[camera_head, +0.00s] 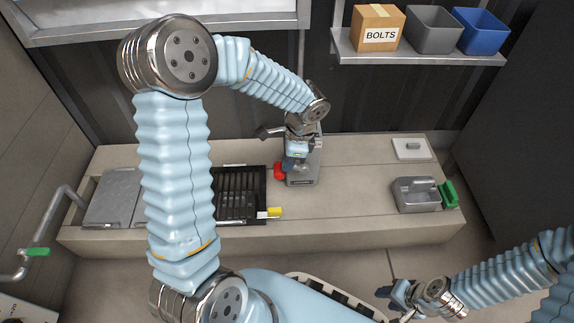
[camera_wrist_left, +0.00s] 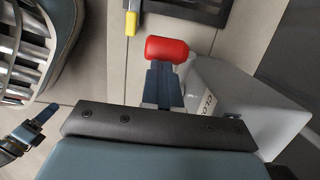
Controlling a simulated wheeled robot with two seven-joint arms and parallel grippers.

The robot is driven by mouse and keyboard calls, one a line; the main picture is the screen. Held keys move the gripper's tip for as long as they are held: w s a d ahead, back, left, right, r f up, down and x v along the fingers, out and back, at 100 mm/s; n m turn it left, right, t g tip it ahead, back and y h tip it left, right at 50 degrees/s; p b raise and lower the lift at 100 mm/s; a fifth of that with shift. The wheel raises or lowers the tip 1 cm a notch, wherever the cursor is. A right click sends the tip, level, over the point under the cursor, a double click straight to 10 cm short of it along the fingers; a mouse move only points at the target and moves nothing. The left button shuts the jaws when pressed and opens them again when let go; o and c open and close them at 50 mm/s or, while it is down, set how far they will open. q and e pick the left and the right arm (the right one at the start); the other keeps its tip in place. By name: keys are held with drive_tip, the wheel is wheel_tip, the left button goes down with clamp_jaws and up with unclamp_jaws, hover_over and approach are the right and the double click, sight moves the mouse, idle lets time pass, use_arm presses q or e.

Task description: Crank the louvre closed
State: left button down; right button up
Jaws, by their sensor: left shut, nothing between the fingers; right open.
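The red crank knob (camera_head: 279,170) sits at the left side of a grey crank box (camera_head: 303,172) on the bench. The knob also shows in the left wrist view (camera_wrist_left: 167,50), as does the box with part of a "CLO" label (camera_wrist_left: 215,110). My left gripper (camera_head: 290,165) is shut with nothing between its fingers. In the left wrist view its fingertips (camera_wrist_left: 161,68) are right at the knob; I cannot tell whether they touch. The dark slatted louvre (camera_head: 240,190) lies left of the box, with a yellow tab (camera_head: 273,212). My right gripper (camera_head: 391,296) is open, low in front of the bench.
A grey caddy (camera_head: 415,195) with a green part (camera_head: 448,194) and a white plate (camera_head: 412,149) are on the right of the bench. A shelf (camera_head: 420,58) holds a BOLTS box (camera_head: 377,27) and two bins. A pipe with a green handle (camera_head: 36,252) is at left.

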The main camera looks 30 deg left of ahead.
sight(275, 170)
use_arm(q)
drive_tip(key=a+f+t+h, duration=0.1)
drive_tip(key=s+a+h, duration=0.1)
drive_tip(key=shift+s+f+t+h, duration=0.15)
drive_tip(key=shift+f+t+h, duration=0.25)
drive_tip(key=shift+s+a+f, duration=0.15)
drive_tip(key=shift+a+f, duration=0.15)
drive_tip(key=shift+f, duration=0.2)
drive_tip(key=shift+s+a+f, duration=0.15)
drive_tip(key=shift+a+f, duration=0.1)
drive_tip(key=shift+f, duration=0.2)
